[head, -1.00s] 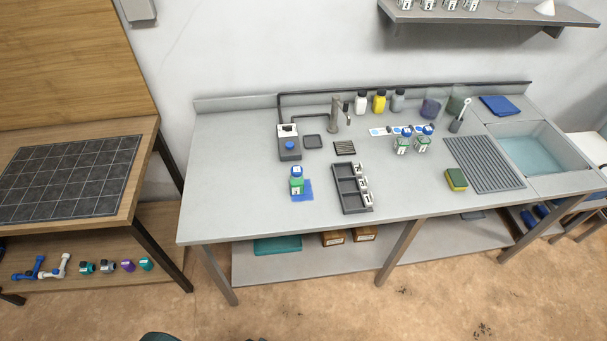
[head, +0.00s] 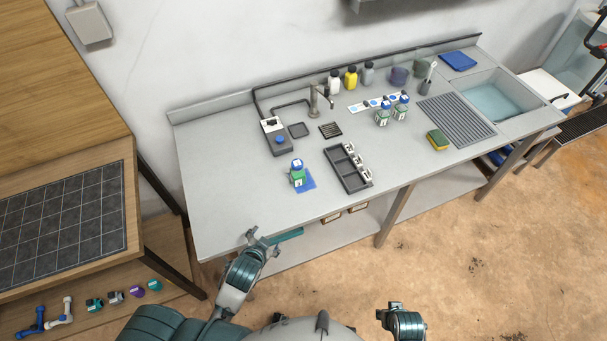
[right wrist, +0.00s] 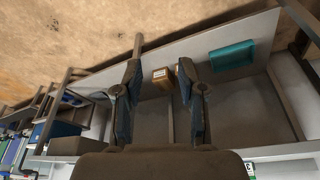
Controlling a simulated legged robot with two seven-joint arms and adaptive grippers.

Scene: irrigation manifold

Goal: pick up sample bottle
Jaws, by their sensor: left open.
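A sample bottle (head: 297,172) with a blue cap, white label and green contents stands upright on a blue cloth (head: 307,182) at the left part of the grey bench. Two similar bottles, one (head: 383,115) beside the other (head: 401,107), stand further back to the right. My left gripper (head: 264,239) is open and empty at the bench's front edge, nearer me than the bottle on the cloth. My right gripper (head: 390,309) is low in front of the bench. In the right wrist view its fingers (right wrist: 157,78) are spread with nothing between them.
A dark compartment tray (head: 345,170) lies right of the near bottle. A grey device with a blue knob (head: 277,137) and a tap (head: 315,100) stand behind. A sponge (head: 437,140) and sink (head: 495,100) are right. The bench's left front is clear.

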